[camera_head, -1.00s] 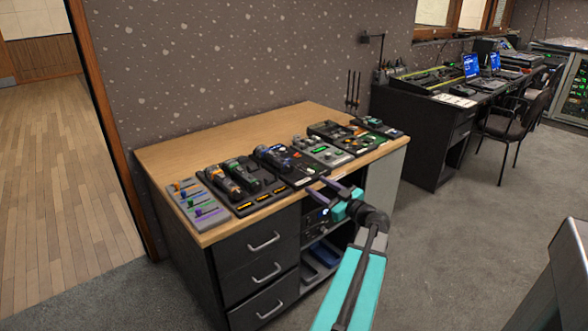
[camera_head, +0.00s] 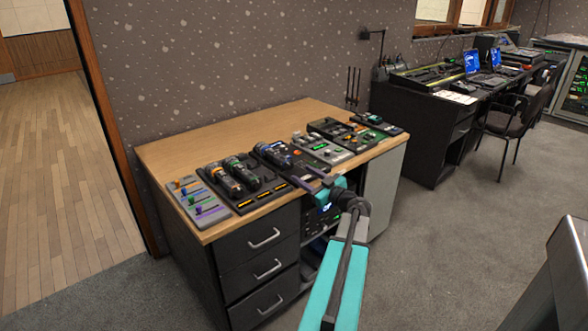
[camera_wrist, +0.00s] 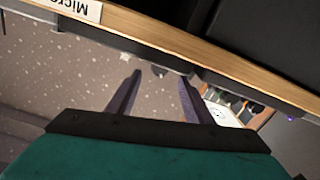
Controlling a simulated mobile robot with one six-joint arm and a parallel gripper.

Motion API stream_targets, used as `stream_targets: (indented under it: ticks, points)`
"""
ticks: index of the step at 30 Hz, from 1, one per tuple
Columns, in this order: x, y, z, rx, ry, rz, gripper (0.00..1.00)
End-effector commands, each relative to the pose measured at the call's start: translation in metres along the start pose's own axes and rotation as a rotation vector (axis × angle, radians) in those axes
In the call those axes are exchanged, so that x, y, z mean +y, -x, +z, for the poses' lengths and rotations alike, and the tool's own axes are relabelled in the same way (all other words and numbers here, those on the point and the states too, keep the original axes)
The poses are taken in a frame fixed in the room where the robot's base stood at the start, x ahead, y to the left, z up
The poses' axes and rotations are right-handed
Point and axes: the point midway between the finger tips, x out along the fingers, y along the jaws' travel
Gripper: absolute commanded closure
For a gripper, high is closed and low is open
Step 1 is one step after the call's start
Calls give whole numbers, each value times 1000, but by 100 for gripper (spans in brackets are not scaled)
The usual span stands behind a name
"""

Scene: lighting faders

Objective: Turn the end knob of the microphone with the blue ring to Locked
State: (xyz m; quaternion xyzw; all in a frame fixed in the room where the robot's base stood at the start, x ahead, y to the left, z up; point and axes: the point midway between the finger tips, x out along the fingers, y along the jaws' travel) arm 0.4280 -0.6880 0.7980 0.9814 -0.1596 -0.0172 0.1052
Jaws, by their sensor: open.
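Several dark handheld microphones lie in a black dock (camera_head: 250,203) on the wooden desk in the head view. One microphone with a blue patch (camera_head: 274,154) lies at the dock's right end; this looks like the blue ring, but it is small. Its end knob and any Locked mark are too small to make out. My gripper (camera_head: 306,177) is open and empty, with two purple fingers, near the desk's front edge, to the right of and in front of the microphones. In the wrist view my gripper (camera_wrist: 160,76) shows spread fingers with nothing between them; no microphone is clearly visible there.
A fader panel (camera_head: 199,200) with coloured sliders sits at the desk's left end. Grey and black control boxes (camera_head: 322,148) fill the right side. The desk's back strip (camera_head: 215,140) is clear. The wrist view shows the wooden edge (camera_wrist: 165,38) and a label (camera_wrist: 75,8) partly reading "Micro".

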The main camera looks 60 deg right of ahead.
Motion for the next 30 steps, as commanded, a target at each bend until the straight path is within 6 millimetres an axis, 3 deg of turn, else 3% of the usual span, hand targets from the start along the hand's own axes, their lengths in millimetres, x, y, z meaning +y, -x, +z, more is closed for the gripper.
stream_targets:
  ticks: [12, 27, 30]
  points:
    - [1, -55, 0, 0, 1, -1, 53]
    - [0, -65, 0, 0, 0, 0, 53]
    - [0, -65, 0, 0, 0, 0, 70]
